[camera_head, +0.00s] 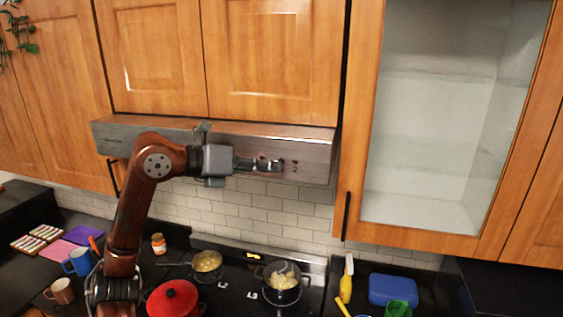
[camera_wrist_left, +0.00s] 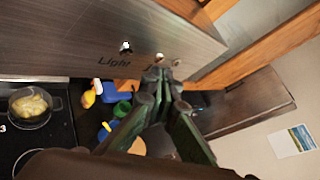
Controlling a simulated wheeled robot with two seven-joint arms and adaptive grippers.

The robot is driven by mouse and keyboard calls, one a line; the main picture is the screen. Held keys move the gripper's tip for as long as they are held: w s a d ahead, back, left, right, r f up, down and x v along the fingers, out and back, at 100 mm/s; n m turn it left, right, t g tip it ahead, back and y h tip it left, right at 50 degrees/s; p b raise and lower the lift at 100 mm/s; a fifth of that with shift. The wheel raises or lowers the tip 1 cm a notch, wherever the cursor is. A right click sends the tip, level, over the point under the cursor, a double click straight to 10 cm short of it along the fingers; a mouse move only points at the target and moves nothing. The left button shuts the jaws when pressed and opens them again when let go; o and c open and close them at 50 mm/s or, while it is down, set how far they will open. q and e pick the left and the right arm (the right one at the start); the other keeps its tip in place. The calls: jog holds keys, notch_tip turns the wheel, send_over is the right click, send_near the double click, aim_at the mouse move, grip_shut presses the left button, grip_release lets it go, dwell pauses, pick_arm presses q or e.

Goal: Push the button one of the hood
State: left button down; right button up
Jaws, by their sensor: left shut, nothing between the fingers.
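The range hood (camera_head: 220,140) is a grey metal box under the wooden cabinets, and its front panel fills the upper left of the left wrist view. That panel has a small button (camera_wrist_left: 125,47) by the word "Light" and a second small button (camera_wrist_left: 158,57) to its right; a further mark beside this one is hard to read. My left gripper (camera_head: 278,165) is shut and empty at the right part of the hood front. In the left wrist view its fingertips (camera_wrist_left: 158,76) are just below the second button; I cannot tell whether they touch the panel. My right gripper is out of view.
Wooden cabinets (camera_head: 270,60) hang above the hood, with a glass-fronted cabinet (camera_head: 440,120) at right. Below are a red pot (camera_head: 172,300), a pan with food (camera_head: 207,263), a lidded pot (camera_head: 281,276), a yellow bottle (camera_head: 346,285) and a blue box (camera_head: 392,290).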

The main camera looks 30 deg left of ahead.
pick_arm(q)
jog(key=s+d+b, duration=0.1)
jog(key=s+b, duration=0.1)
jog(key=s, duration=0.4)
jog(key=shift+d+b, duration=0.2)
jog(key=shift+b, duration=0.15)
jog(key=shift+w, duration=0.15)
